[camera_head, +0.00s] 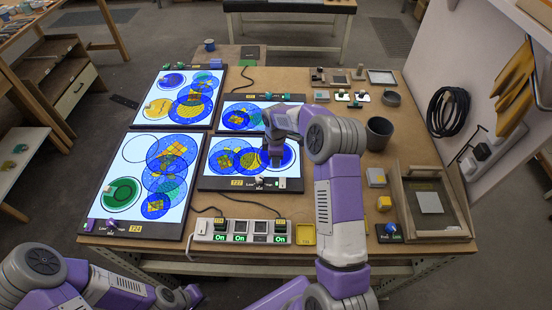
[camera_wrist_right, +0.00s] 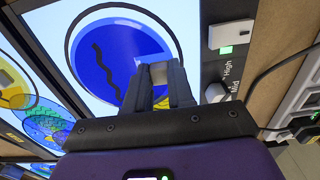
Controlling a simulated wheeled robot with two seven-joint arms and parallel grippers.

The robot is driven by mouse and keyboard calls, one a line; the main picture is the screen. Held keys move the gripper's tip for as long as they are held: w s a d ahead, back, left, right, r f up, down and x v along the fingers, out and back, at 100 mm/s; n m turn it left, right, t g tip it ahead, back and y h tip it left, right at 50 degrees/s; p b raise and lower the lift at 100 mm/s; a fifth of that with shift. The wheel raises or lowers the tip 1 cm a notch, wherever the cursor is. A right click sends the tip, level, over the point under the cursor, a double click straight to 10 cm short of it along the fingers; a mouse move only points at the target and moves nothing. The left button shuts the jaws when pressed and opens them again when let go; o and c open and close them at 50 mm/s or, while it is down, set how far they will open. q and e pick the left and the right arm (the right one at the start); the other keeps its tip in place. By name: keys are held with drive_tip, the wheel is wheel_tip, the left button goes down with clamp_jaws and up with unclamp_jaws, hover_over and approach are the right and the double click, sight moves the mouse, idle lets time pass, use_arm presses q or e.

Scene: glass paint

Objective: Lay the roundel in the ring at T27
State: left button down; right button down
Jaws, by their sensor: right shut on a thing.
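A blue roundel (camera_wrist_right: 105,62) with a wavy black line shows in the right wrist view. It overlaps a dark ring outline (camera_wrist_right: 75,30) on a lit panel, with a white gap along the ring's upper side. My right gripper (camera_head: 276,160) is over the right end of the lower middle panel (camera_head: 204,172), shut on a pale block-like part (camera_wrist_right: 158,72) at the roundel's edge. I cannot tell whether the roundel touches the panel. That panel's yellow tag (camera_head: 236,183) is too small to read surely. My left gripper (camera_head: 190,294) is low at the left, its jaws unclear.
Three other lit panels with coloured discs lie near: upper left (camera_head: 153,125), lower left (camera_head: 111,178) and upper middle (camera_head: 222,107). A switched power strip (camera_head: 240,231) lies in front. A dark cup (camera_head: 379,132) and a wooden tray (camera_head: 466,230) stand at the right.

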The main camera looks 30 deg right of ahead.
drive_tip(key=shift+f, duration=0.15)
drive_tip(key=c, duration=1)
unclamp_jaws()
wheel_tip(320, 180, up, 12)
drive_tip(key=shift+r+p, duration=0.25)
drive_tip(key=shift+p, duration=0.3)
